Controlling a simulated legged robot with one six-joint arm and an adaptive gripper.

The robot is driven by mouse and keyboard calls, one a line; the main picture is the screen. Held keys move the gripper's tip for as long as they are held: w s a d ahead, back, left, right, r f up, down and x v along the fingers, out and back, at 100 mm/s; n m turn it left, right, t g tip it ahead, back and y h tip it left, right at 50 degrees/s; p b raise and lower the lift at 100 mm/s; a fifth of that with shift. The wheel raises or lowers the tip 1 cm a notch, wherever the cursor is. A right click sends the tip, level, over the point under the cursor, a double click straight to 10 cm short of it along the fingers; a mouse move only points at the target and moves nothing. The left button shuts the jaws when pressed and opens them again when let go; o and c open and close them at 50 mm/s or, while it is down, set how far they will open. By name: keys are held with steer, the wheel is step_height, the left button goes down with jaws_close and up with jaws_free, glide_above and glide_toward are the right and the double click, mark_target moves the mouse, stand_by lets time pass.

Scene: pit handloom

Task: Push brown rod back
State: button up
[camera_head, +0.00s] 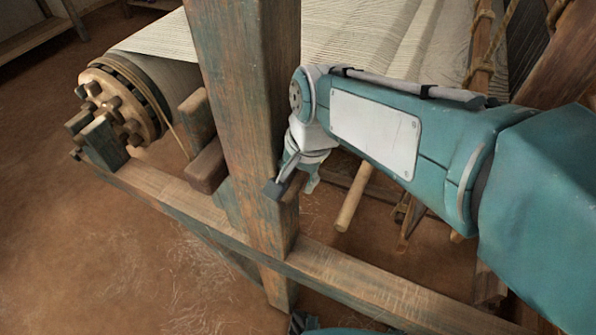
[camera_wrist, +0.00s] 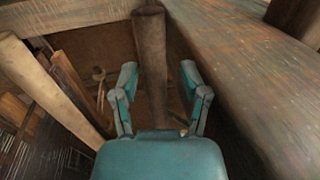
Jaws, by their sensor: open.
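A dark brown rod (camera_wrist: 150,50) stands lengthwise in the middle of the wrist view, its blunt end toward the top. My gripper (camera_wrist: 159,74) is open, with one finger on each side of the rod. Gaps show between rod and fingers, and I cannot tell whether anything touches. In the head view my gripper (camera_head: 292,187) points down close beside the thick upright post.
The worn blue-brown post (camera_head: 240,110) stands close beside my gripper, also on the right in the wrist view (camera_wrist: 245,65). A paler rod (camera_head: 354,198) juts out to the right. A low beam (camera_head: 345,275) runs below. The warp roller (camera_head: 125,95) is far left.

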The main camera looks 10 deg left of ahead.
steer(key=shift+d, duration=0.15)
stand_by(0.4)
steer(key=s+d+r, duration=0.2)
steer(key=d+r, duration=0.4)
steer(key=r, duration=0.5)
steer(key=s+d+f+n+t+h, duration=0.1)
steer(key=s+d+f+t, duration=0.1)
steer(key=d, duration=0.6)
steer(key=s+d+f+n+t+h, duration=0.1)
steer(key=s+d+f+n+t, duration=0.1)
steer(key=d+f, duration=0.3)
steer(key=shift+s+d+f+t, duration=0.3)
steer(key=shift+d+t, duration=0.2)
steer(key=shift+d, duration=1.35)
